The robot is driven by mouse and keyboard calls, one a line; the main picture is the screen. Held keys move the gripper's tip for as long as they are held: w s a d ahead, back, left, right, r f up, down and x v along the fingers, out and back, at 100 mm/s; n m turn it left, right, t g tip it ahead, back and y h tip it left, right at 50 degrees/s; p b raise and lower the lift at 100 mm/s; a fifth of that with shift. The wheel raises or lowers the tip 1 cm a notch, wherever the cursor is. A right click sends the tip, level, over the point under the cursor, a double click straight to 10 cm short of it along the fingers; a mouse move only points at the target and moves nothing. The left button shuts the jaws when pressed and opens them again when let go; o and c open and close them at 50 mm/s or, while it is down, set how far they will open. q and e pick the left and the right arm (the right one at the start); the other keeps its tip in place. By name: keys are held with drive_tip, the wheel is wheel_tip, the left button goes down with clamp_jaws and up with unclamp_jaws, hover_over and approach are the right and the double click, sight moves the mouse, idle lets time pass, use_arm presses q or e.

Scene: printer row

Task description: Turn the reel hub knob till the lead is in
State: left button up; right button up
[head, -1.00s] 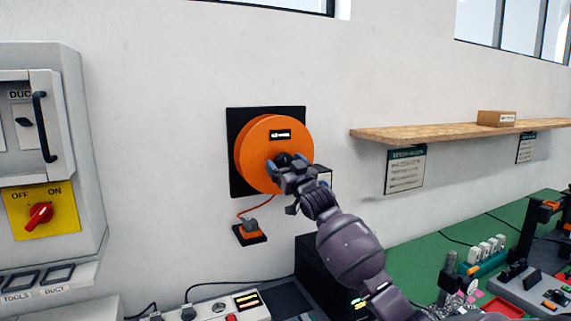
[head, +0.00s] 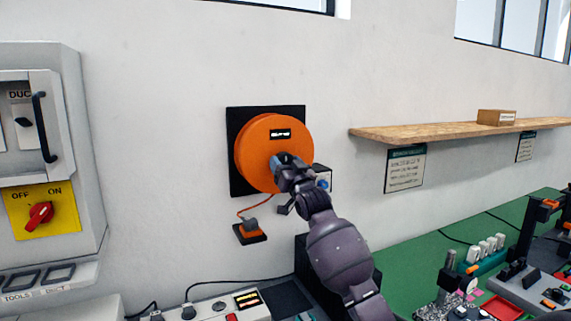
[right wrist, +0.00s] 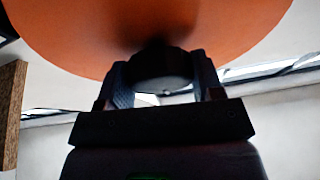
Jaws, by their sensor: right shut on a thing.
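The orange reel (head: 255,140) is mounted on a black plate (head: 240,186) on the wall. My right gripper (head: 281,161) is at the lower middle of the reel's face, shut on the hub knob. In the right wrist view the dark hub knob (right wrist: 160,82) sits between the two fingers, with the orange reel (right wrist: 90,35) behind it. In the head view the gripper mostly hides the knob. The orange lead (head: 243,211) hangs from the reel down to a plug (head: 251,226) with an orange block at a small black base (head: 250,238). My left gripper is not in view.
A grey cabinet (head: 85,140) with a red OFF/ON switch (head: 39,215) stands at the left. A wooden shelf (head: 440,130) with a small box (head: 496,117) is on the wall at the right. Cluttered benches lie below.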

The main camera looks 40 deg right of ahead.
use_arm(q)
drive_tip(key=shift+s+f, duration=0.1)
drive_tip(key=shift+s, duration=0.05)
use_arm(e)
drive_tip(key=shift+m+h, duration=0.4)
drive_tip(key=shift+m, duration=0.3)
drive_tip(key=o, duration=0.9)
use_arm(q)
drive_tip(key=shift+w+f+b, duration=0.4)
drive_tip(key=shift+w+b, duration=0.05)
drive_tip(key=shift+b, duration=0.65)
use_arm(e)
drive_tip(key=v, duration=1)
drive_tip(key=shift+s+a, duration=0.15)
drive_tip(key=shift+s, duration=0.25)
drive_tip(key=shift+f, duration=0.1)
